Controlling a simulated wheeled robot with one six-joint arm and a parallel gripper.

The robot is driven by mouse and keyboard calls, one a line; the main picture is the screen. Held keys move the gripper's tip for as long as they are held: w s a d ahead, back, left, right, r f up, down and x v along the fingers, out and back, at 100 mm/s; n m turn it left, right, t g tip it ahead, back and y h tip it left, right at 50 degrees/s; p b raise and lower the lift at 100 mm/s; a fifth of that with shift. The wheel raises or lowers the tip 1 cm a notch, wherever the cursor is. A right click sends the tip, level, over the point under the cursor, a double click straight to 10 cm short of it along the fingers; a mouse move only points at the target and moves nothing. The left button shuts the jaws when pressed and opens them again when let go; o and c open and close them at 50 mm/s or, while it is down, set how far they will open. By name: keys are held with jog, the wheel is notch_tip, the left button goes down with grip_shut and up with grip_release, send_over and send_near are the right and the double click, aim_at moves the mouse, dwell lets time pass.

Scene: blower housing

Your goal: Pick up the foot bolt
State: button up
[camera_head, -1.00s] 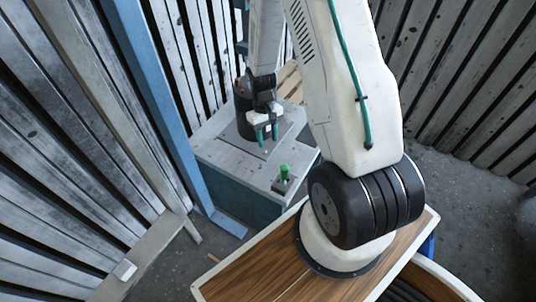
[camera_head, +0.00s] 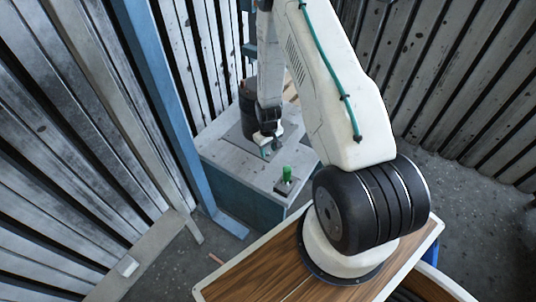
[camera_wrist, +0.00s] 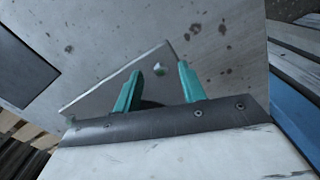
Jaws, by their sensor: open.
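My gripper (camera_head: 270,150) is open, its teal fingers low over the grey bench top in the head view. In the wrist view my gripper (camera_wrist: 158,71) has its two fingers apart with nothing held between them. No bolt can be made out clearly in the head view, where my arm and gripper cover part of the bench.
The grey bench (camera_head: 232,158) carries a dark cylinder (camera_head: 248,108) behind my gripper. A green upright piece on a small dark block (camera_head: 285,186) stands near the front corner. A blue post (camera_head: 160,110) rises left of the bench. Slatted walls stand close around.

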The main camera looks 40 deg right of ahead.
aim_at(268, 153)
jog(key=shift+f, duration=0.3)
jog(key=c, duration=0.8)
notch_tip(268, 153, up, 10)
jog(key=shift+r, duration=0.1)
